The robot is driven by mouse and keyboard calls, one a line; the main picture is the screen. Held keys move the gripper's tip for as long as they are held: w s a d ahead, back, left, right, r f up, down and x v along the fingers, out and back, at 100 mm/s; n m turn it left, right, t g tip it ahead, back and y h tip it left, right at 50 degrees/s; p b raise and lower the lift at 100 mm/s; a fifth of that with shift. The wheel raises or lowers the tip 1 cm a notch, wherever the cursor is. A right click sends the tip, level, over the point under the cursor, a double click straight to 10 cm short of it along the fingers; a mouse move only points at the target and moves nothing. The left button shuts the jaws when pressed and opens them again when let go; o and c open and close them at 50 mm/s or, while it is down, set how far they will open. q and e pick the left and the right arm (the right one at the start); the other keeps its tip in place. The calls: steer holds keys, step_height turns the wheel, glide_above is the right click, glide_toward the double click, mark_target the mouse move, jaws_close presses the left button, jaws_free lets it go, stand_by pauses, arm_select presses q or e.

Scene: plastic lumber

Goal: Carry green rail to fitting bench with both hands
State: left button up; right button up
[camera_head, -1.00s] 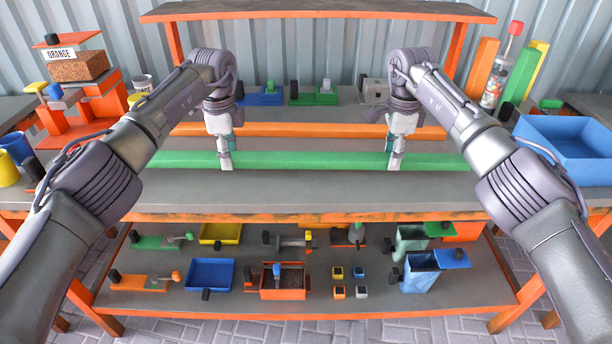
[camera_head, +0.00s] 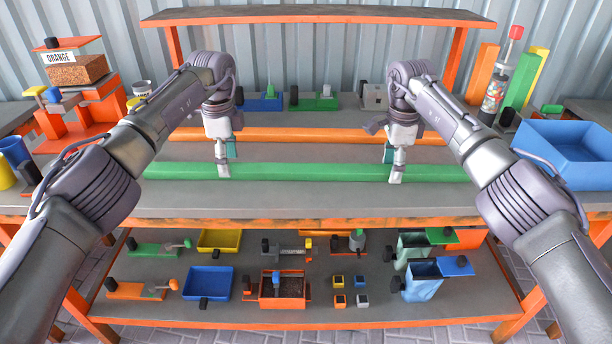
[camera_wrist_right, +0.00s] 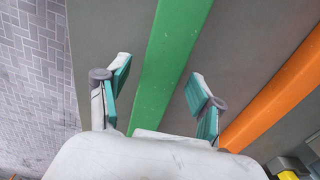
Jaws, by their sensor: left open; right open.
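The green rail (camera_head: 310,172) is a long straight bar lying left to right along the grey bench (camera_head: 310,202), in front of an orange rail (camera_head: 310,134). My left gripper (camera_head: 224,172) is open at the rail's left part; its far finger is partly hidden. My right gripper (camera_head: 395,174) is open at the right part. In the right wrist view, the green rail (camera_wrist_right: 165,70) runs between the two spread fingers of my right gripper (camera_wrist_right: 160,88), with a gap on each side. I cannot tell which bench is the fitting bench.
A blue bin (camera_head: 570,150) stands at the right. An orange stand (camera_head: 75,115) with a box labelled ORANGE is at the left. Green and blue fixtures line the back, under an overhead orange shelf (camera_head: 320,16). The lower shelf holds several trays and tools. The bench's front strip is clear.

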steer(key=shift+r, duration=0.1)
arm_select(q)
step_height(320, 180, up, 10)
arm_select(e)
step_height(320, 180, up, 12)
stand_by(0.5)
stand_by(0.3)
